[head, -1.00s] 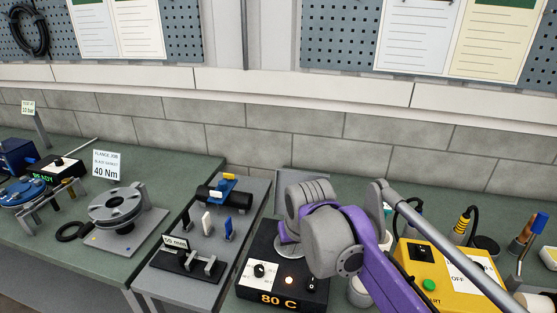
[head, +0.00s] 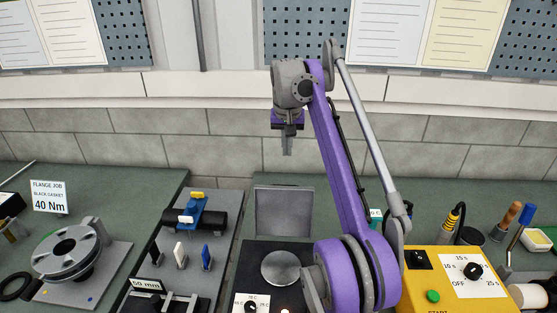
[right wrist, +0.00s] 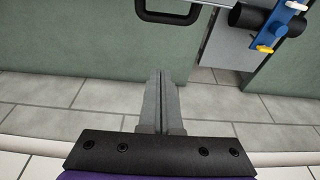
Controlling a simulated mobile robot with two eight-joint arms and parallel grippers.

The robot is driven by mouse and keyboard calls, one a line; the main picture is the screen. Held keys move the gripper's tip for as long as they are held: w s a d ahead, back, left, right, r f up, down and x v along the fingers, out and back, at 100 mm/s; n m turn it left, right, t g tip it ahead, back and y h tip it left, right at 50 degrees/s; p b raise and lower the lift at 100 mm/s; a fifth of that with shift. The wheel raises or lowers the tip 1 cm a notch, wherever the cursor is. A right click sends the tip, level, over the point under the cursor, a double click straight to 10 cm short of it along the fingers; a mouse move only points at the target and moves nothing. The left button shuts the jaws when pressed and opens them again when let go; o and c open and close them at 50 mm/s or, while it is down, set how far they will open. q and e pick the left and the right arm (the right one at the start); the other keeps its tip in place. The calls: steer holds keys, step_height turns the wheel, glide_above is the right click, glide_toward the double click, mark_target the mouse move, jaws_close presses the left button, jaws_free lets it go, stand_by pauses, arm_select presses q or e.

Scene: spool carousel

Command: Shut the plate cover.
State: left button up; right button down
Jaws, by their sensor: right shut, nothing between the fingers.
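The plate cover (head: 284,211) is a flat grey panel standing upright at the back of the black hot plate box (head: 248,262). The round grey plate (head: 281,268) lies bare in front of it. My right gripper (head: 287,152) points down, shut and empty, above and apart from the cover's top edge. In the right wrist view its fingers (right wrist: 160,100) are together with nothing between them. A black U-shaped handle (right wrist: 168,17) shows at the top of that view; I cannot tell for certain that it belongs to the cover. My left gripper is not in view.
A yellow timer box (head: 433,296) stands right of the hot plate. A blue clamp (head: 190,216) on a black cylinder and a flange stand (head: 69,252) are to the left. The block wall (head: 235,151) is close behind. My right arm hides part of the hot plate box.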

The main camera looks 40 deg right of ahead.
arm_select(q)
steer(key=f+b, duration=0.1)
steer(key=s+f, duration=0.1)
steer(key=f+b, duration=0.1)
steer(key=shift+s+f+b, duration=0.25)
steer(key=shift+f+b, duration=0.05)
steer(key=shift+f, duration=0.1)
arm_select(e)
step_height(320, 180, down, 9)
steer(key=s, duration=0.1)
steer(key=shift+s+a, duration=0.2)
steer(key=shift+a, duration=0.25)
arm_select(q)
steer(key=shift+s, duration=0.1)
arm_select(e)
steer(key=shift+a+r, duration=0.1)
steer(key=shift+a, duration=0.05)
